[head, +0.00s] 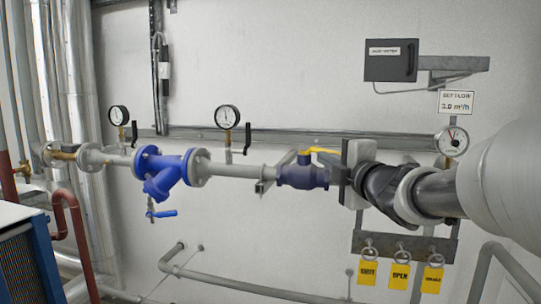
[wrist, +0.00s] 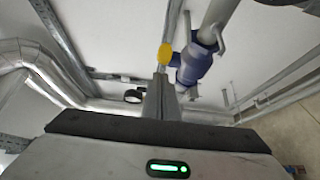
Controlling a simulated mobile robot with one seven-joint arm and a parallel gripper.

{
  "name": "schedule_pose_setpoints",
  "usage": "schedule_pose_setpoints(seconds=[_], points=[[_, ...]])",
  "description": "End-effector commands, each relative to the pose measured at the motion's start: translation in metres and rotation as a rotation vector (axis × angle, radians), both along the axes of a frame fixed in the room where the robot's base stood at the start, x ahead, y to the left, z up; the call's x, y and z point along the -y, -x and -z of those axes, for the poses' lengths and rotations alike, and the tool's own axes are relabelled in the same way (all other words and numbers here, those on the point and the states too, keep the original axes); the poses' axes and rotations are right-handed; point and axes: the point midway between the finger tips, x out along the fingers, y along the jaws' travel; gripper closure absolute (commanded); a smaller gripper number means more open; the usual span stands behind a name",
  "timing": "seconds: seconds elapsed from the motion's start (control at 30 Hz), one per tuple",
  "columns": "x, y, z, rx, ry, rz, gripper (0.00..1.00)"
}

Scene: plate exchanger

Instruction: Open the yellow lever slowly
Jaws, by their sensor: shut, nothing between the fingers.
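The yellow lever (head: 323,150) sits on top of the dark blue ball valve (head: 302,177) in the grey pipe, and lies roughly along the pipe. Its right end meets my gripper's outline in the head view. My gripper (head: 341,182) is just right of the valve. In the wrist view the shut, empty fingers of my gripper (wrist: 161,82) point up at the yellow lever's end (wrist: 165,54), with the blue valve (wrist: 193,66) to its right. Whether the fingers touch the lever cannot be told. The pipe right of the valve is hidden behind my arm.
A blue strainer (head: 170,172) and two round gauges (head: 227,117) are on the pipe at left. A dial (head: 451,141) hangs under a "SET FLOW 3.0 m³/h" sign (head: 457,102). Yellow tags (head: 401,276) hang below my arm. A lower pipe (head: 250,280) runs under the valve.

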Motion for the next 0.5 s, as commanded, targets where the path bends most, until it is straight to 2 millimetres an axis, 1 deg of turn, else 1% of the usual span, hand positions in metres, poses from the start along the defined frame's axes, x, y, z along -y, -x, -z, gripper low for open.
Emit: schedule_pose_setpoints(seconds=[0.03,0.13,0.5], points=[[0.0041,-0.0024,-0.0001,-0.002,0.001,0.001,1.00],[0.0085,-0.0044,0.0000,0.000,0.000,0.001,1.00],[0.0097,-0.0046,0.0005,0.000,0.000,0.000,1.00]])
